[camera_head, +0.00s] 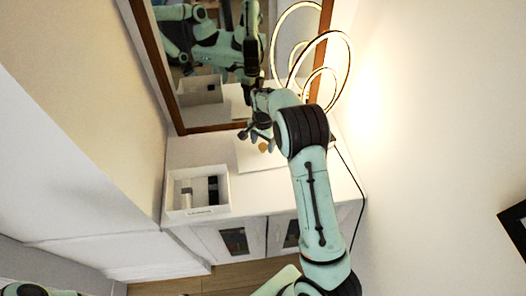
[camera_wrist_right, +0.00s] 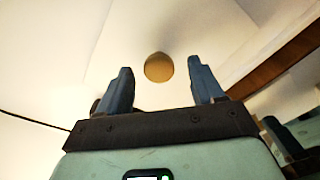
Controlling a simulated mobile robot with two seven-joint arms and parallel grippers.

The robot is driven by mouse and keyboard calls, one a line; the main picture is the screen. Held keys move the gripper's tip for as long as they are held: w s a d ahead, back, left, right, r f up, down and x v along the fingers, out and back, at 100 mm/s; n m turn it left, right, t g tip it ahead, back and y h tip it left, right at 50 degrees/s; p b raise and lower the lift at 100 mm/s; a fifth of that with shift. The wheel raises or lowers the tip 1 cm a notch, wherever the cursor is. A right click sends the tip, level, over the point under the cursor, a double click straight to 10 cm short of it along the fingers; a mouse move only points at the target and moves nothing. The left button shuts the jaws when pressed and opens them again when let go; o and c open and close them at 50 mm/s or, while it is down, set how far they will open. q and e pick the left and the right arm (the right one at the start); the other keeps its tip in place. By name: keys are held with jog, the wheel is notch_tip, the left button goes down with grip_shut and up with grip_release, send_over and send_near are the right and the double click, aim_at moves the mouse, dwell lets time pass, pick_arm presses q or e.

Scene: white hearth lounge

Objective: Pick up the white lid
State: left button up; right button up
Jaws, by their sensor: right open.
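The white lid (camera_head: 248,160) lies flat on the white cabinet in the head view, partly hidden by my right arm. It is a pale flat panel with a round tan knob (camera_head: 263,147). In the right wrist view the knob (camera_wrist_right: 159,67) shows between the two fingertips, with the lid's pale surface (camera_wrist_right: 150,30) around it. My right gripper (camera_head: 257,137) is open and empty, close by the knob; I cannot tell the exact gap. My left gripper is out of view.
An open white box (camera_head: 197,211) with dark and white items stands left of the lid on the cabinet (camera_head: 250,200). A wood-framed mirror (camera_head: 158,65) stands behind. A glowing ring lamp (camera_head: 349,70) is at the back right, close to my right arm.

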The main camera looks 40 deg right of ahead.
jog(key=shift+f, duration=0.3)
grip_shut()
jog(key=shift+r, duration=0.15)
